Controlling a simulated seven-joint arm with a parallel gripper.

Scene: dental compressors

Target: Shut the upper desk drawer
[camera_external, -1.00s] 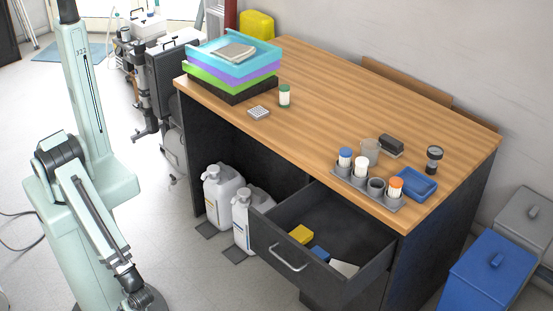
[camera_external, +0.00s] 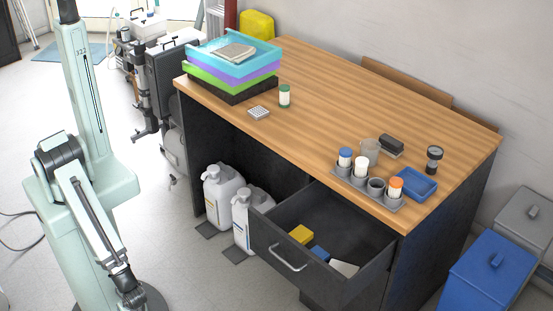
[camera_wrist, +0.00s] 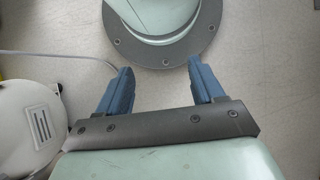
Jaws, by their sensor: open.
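The upper desk drawer (camera_external: 273,266) is dark grey and pulled well out from the desk's right front, with a silver bar handle (camera_external: 287,259) on its face. Inside it lie a yellow block (camera_external: 301,234), a blue item (camera_external: 320,253) and a white item (camera_external: 344,268). My gripper (camera_wrist: 160,82) shows in the wrist view with its two blue fingers spread and nothing between them, above the floor near my base. The drawer is not in the wrist view. In the external view my arm is folded at the left, apart from the drawer, and the fingers cannot be made out.
White jugs (camera_external: 222,192) stand under the desk, left of the drawer. A blue bin (camera_external: 488,272) stands at right. Floor between my arm and the drawer is clear.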

